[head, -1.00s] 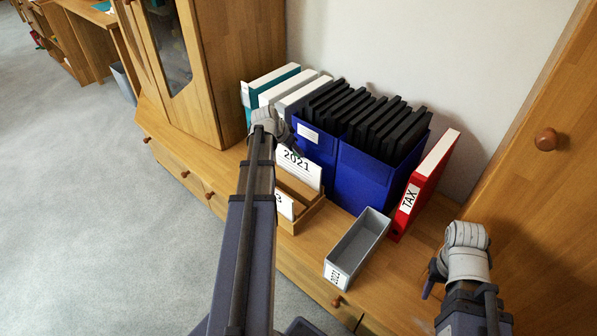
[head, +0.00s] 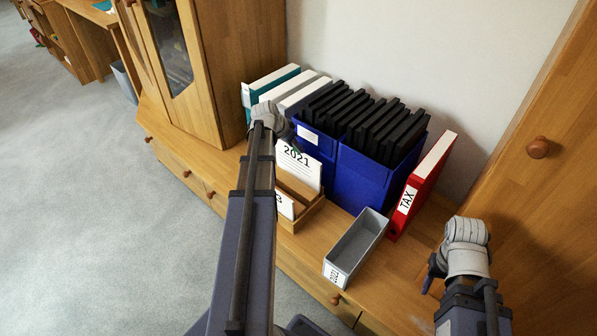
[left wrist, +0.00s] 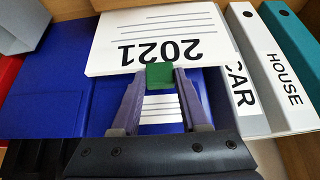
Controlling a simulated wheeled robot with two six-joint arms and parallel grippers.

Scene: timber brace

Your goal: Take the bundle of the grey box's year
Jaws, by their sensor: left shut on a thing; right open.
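The 2021 bundle (head: 299,168) is a white sheet-fronted stack above the wooden rack (head: 309,215), at its back. In the left wrist view the bundle (left wrist: 110,50) appears upside down with a green piece (left wrist: 159,75) at its edge. My left gripper (left wrist: 160,78) is shut on that green piece; in the head view its fingertips are mostly hidden. Another white bundle (head: 285,207) sits in the rack's front, its label partly covered by my arm, only "3" showing. My right gripper (head: 431,278) is open, right of the box.
Blue holders (head: 345,180) with black folders stand behind the rack. A red TAX binder (head: 410,205) stands right of them. White and teal binders (head: 272,84) stand behind my left gripper. Wooden cabinets rise at both sides. Some cabinet top is free around the grey box.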

